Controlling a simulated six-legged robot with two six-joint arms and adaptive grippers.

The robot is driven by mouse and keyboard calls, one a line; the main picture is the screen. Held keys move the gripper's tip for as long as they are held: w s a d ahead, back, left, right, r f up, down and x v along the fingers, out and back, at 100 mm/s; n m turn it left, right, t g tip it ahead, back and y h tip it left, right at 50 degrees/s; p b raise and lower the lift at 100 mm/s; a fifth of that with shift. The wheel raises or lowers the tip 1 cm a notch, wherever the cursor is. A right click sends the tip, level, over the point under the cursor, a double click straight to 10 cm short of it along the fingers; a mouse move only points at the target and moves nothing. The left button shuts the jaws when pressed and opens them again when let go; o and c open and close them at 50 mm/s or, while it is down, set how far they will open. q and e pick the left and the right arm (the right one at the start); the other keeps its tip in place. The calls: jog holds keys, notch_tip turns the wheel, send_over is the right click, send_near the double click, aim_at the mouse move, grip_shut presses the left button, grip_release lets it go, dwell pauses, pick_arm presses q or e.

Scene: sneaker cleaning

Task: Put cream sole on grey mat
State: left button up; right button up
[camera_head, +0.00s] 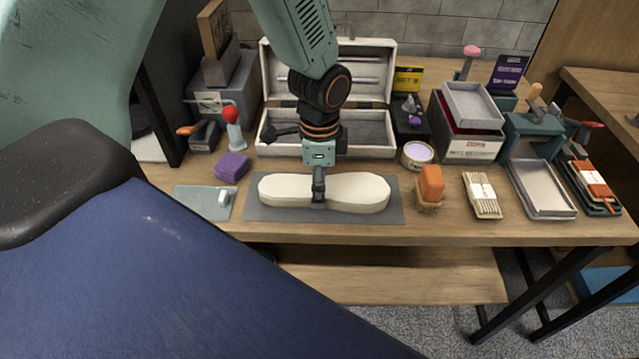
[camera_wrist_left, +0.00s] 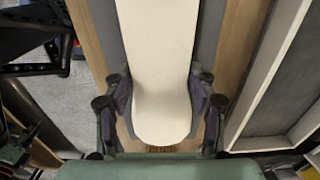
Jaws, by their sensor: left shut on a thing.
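The cream sole (camera_head: 350,191) is long and pale and lies lengthwise over the grey mat (camera_head: 256,210) at the front of the bench. Mat shows around it on the near side and at both ends. My left gripper (camera_head: 318,192) comes down from above and is shut on the sole near its middle. In the left wrist view the sole (camera_wrist_left: 160,60) runs between the two fingers, with grey mat (camera_wrist_left: 208,35) beside it. I cannot tell whether the sole's underside touches the mat. My right gripper is not in view.
An open white box (camera_head: 327,150) stands behind the mat. A purple block (camera_head: 232,166) and a grey plate (camera_head: 190,200) lie to the left. An orange sponge (camera_head: 431,184), a brush (camera_head: 482,195) and a metal tray (camera_head: 541,188) stand to the right. The bench's front edge is close.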

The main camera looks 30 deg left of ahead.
pick_arm(q)
jog(key=shift+w+d, duration=0.1)
jog(key=o, duration=1)
jog(key=shift+s, duration=0.2)
jog(key=shift+o, duration=1.4)
jog(key=shift+w, duration=0.15)
jog(key=shift+r, duration=0.15)
notch_tip(320, 180, up, 12)
jog(key=p, duration=0.2)
